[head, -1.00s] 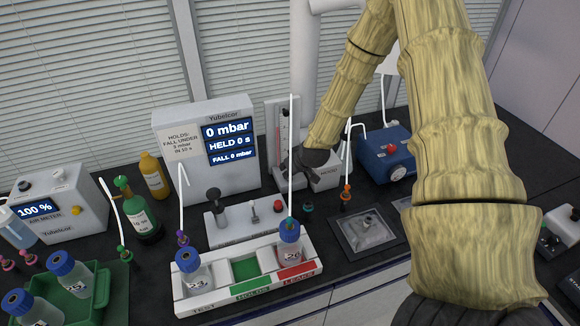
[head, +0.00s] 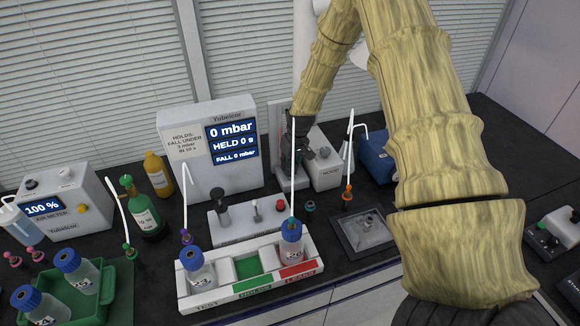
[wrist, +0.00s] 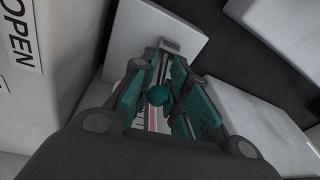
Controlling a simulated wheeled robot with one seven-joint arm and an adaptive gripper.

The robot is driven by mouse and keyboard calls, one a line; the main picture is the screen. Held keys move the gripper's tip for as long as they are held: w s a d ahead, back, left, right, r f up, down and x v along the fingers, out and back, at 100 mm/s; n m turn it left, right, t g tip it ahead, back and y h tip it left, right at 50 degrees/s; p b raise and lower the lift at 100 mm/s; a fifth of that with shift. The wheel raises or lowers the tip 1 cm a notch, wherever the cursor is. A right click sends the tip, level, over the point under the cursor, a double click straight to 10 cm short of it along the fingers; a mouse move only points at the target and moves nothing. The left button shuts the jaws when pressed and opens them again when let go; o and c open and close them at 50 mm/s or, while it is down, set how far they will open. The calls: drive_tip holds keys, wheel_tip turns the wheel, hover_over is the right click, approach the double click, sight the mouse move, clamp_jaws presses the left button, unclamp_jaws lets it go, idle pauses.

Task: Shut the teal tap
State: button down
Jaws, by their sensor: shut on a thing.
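The teal tap shows in the wrist view as a round teal knob (wrist: 157,95) between the fingers of my gripper (wrist: 160,88). The dark green finger pads stand on either side of it, and my gripper is shut on it. In the head view my gripper (head: 298,142) is at the upright meter panel (head: 278,176) behind the bench. There the tap is hidden by my gripper. The word OPEN is printed on a pale surface (wrist: 20,55) at the left of the wrist view. Which way the tap is turned cannot be told.
A white box (head: 326,172) stands right beside the panel. The display unit (head: 180,140) to its left reads 0 mbar and HELD 0 s. Upright white tubes (head: 294,165) rise close in front. A bottle rack (head: 215,297) stands at the front.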

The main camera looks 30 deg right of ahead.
idle(0.4)
drive_tip(key=c, duration=1.5)
unclamp_jaws()
drive_tip(key=shift+w, duration=0.1)
